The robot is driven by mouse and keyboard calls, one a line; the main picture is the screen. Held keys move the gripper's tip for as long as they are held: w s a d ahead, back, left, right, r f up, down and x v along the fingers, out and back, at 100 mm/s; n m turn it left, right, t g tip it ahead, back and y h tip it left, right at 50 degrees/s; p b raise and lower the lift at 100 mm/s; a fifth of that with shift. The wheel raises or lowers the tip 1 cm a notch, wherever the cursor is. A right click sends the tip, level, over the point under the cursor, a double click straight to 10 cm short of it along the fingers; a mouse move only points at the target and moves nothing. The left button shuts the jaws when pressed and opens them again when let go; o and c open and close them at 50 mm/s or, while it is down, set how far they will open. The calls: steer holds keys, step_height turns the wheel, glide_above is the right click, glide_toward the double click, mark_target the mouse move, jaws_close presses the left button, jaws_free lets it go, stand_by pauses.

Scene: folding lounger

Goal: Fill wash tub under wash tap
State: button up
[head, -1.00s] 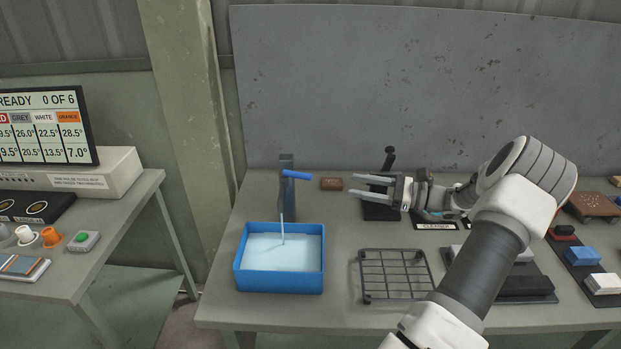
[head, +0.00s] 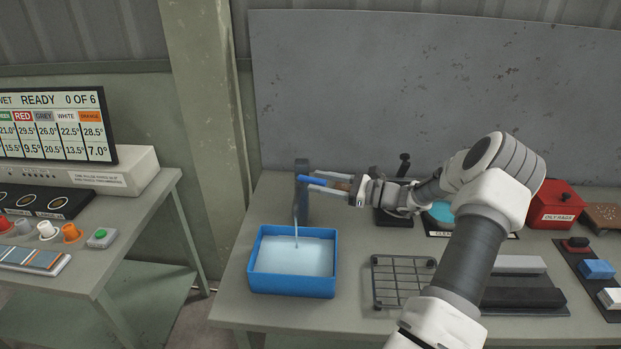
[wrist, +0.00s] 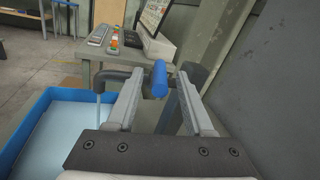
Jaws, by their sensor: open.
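The blue wash tub (head: 291,285) stands on the bench under the grey wash tap (head: 302,198). Water runs from the spout into it, and pale blue water covers its bottom; the tub also shows at the left of the wrist view (wrist: 30,117). The tap's blue lever (head: 311,181) points right. My gripper (head: 319,181) is open, with its fingers pointing left around the lever. In the wrist view the lever (wrist: 159,80) lies between the two fingertips, with a gap visible on each side. I cannot tell whether either finger touches it.
A wire rack (head: 402,283) lies right of the tub. A red box (head: 556,206) and several coloured blocks stand at the right. A grey panel (head: 420,90) rises behind the bench. A side table (head: 150,210) with a display (head: 55,125) stands left, across a gap.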

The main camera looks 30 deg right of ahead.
mark_target(311, 180)
steer(key=shift+x, duration=1.6)
jaws_close()
